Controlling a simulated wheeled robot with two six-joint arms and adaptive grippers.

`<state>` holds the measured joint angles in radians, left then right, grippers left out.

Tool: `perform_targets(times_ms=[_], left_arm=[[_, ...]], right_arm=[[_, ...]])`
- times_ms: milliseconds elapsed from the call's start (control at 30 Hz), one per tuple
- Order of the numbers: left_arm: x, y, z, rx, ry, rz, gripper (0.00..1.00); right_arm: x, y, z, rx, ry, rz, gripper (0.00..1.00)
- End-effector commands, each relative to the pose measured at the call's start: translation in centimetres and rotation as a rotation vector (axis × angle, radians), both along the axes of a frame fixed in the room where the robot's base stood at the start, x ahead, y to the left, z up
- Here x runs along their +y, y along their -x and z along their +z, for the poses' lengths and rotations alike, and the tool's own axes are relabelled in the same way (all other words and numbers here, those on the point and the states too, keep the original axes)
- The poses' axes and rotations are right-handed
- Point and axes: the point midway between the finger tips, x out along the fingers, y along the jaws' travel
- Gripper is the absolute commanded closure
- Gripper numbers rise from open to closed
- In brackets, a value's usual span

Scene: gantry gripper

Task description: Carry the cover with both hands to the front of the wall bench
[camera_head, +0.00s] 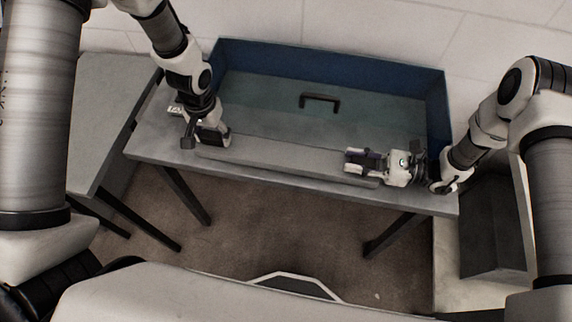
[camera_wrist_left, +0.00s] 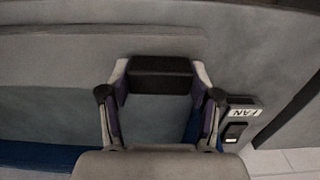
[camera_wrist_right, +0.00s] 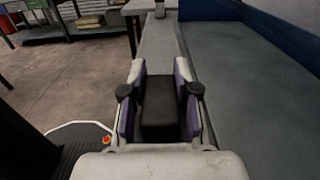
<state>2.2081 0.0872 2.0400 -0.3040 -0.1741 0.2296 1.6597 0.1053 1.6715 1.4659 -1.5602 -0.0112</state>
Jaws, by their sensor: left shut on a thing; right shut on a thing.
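The cover (camera_head: 285,162) is a long grey bar along the front edge of the wall bench (camera_head: 150,140). My left gripper (camera_head: 220,138) is at its left end and my right gripper (camera_head: 356,161) near its right end. In the left wrist view, a black grip block (camera_wrist_left: 160,75) sits between the fingers. In the right wrist view, another black block (camera_wrist_right: 160,105) sits between the fingers, with the bar running away beyond it. Both grippers are shut on these blocks. The bar looks level with the bench edge; whether it touches the top I cannot tell.
Behind the bar is a teal surface (camera_head: 270,112) with a dark handle (camera_head: 320,98), enclosed by blue walls (camera_head: 330,62) at back and sides. A grey table (camera_head: 105,120) stands at left and a dark grey cabinet (camera_head: 492,235) at right. Open floor (camera_head: 290,225) lies in front.

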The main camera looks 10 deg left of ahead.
Motion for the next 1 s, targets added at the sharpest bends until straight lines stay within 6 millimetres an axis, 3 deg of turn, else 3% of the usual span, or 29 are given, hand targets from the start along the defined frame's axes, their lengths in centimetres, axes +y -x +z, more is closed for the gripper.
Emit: perform_targets(times_ms=[133,167,200,600,1000], left_arm=[[0.0,0.0,-2.0,-0.001,0.0,0.0,1.0],[0.0,0.0,-1.3,-0.001,0.0,0.0,0.27],[0.0,0.0,-1.2,-0.001,0.0,0.0,0.13],[0.0,0.0,-0.4,-0.001,0.0,0.0,0.13],[0.0,0.0,8.8,-0.005,0.001,0.001,0.13]], right_arm=[[0.0,0.0,-2.0,0.0,-0.001,0.001,1.0],[0.0,0.0,-1.4,0.0,0.0,0.001,0.6],[0.0,0.0,-1.3,0.0,0.0,0.001,0.45],[0.0,0.0,-1.2,0.0,0.0,0.0,0.45],[0.0,0.0,-1.2,0.0,0.0,0.0,0.45]])
